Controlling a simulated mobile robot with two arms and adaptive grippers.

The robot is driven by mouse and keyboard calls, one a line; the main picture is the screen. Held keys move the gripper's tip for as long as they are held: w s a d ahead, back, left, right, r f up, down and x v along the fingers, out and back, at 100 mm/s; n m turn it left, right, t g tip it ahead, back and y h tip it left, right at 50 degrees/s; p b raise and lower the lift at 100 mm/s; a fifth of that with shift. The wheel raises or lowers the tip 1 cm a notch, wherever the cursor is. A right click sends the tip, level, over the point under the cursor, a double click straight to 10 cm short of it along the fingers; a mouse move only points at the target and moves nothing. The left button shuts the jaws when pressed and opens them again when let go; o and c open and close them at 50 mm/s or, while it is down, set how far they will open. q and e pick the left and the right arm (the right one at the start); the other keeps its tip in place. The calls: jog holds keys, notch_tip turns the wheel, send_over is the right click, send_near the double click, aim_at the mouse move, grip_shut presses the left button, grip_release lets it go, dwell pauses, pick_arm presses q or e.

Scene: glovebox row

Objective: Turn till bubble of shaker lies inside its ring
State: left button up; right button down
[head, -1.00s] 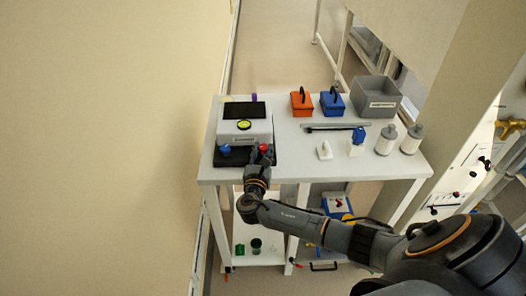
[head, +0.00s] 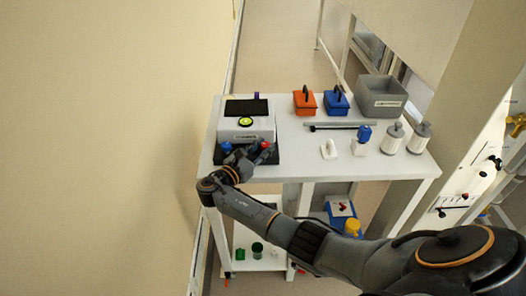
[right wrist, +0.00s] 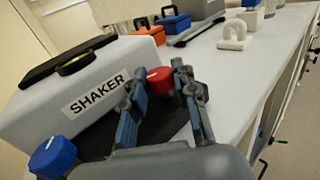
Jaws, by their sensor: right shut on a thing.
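The shaker (head: 231,133) is a pale grey box with a black top panel, at the left end of the white table; its label reads SHAKER in the right wrist view (right wrist: 97,91). A round yellow-green bubble level (head: 245,122) with a dark rim sits on it; I cannot tell where the bubble lies. A blue knob (head: 226,147) is at its front left and a red knob (head: 265,145) at its front right. My right gripper (head: 262,149) is shut on the red knob, which shows between its fingers in the right wrist view (right wrist: 160,79). My left gripper is out of view.
On the table (head: 300,170) stand an orange box (head: 305,103), a blue box (head: 337,103), a grey bin (head: 378,98), and two white bottles (head: 392,139). A wall is close on the left.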

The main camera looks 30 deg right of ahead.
dwell(0.4)
jog(key=c, duration=1)
grip_release()
jog(key=shift+a, duration=0.15)
jog(key=v, duration=1.2)
